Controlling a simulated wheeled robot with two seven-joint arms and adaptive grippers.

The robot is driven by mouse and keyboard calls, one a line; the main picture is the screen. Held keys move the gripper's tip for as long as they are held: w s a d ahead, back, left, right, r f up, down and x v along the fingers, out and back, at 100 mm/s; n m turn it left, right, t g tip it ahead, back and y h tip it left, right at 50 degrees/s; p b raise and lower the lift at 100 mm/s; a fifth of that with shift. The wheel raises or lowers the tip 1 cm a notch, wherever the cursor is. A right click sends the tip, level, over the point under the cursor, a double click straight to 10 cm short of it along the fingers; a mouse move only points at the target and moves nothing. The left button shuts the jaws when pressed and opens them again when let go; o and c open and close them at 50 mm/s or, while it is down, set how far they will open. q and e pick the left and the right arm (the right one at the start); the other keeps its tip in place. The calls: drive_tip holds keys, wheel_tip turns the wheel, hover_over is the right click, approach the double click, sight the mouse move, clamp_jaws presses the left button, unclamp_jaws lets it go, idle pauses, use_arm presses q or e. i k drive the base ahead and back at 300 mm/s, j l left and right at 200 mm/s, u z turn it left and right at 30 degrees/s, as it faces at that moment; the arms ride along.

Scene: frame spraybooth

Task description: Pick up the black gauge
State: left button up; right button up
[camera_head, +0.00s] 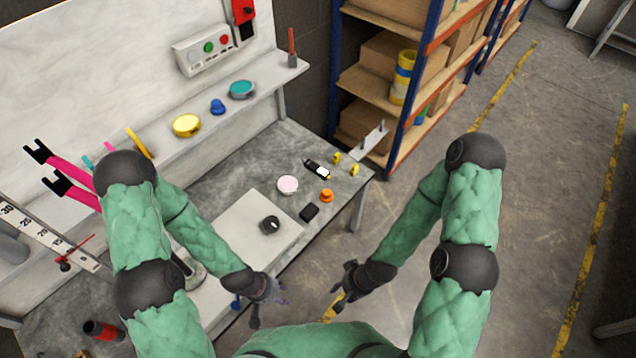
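A small black device with a white face (317,169) lies on the grey workbench near its right end. A round black knob-like thing (269,225) sits on a white board, and a small flat black block (309,212) lies right of it. I cannot tell for certain which of these is the black gauge; the white-faced device looks most like one. My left gripper (268,303) is open and empty near the bench's front edge, below the white board. My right gripper (339,290) appears open and empty over the floor, in front of the bench. Neither touches these things.
The grey workbench (265,160) also holds a pink-white round dish (288,185), an orange knob (326,196) and small yellow pieces (354,170). The white board (235,235) lies near the front. A raised shelf (210,130) runs behind. A loaded rack (388,150) stands beyond the bench's right end.

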sight(311, 165)
drive_tip(key=k+u, duration=0.15)
drive_tip(key=u, duration=0.9)
drive_tip(key=l+u, duration=0.2)
drive_tip(key=u, duration=1.75)
drive_tip(key=k+l, duration=0.35)
drive_tip(key=l, duration=0.25)
drive_tip(key=k+l+u, duration=0.1)
drive_tip(key=k+l, duration=0.2)
drive_tip(key=l, duration=0.25)
drive_tip(key=k+l, duration=0.35)
drive_tip(key=l, duration=0.2)
drive_tip(key=k+l, duration=0.35)
drive_tip(key=l, duration=0.2)
drive_tip(key=k+l+u, duration=0.1)
drive_tip(key=k+l, duration=0.25)
drive_tip(key=l, duration=0.2)
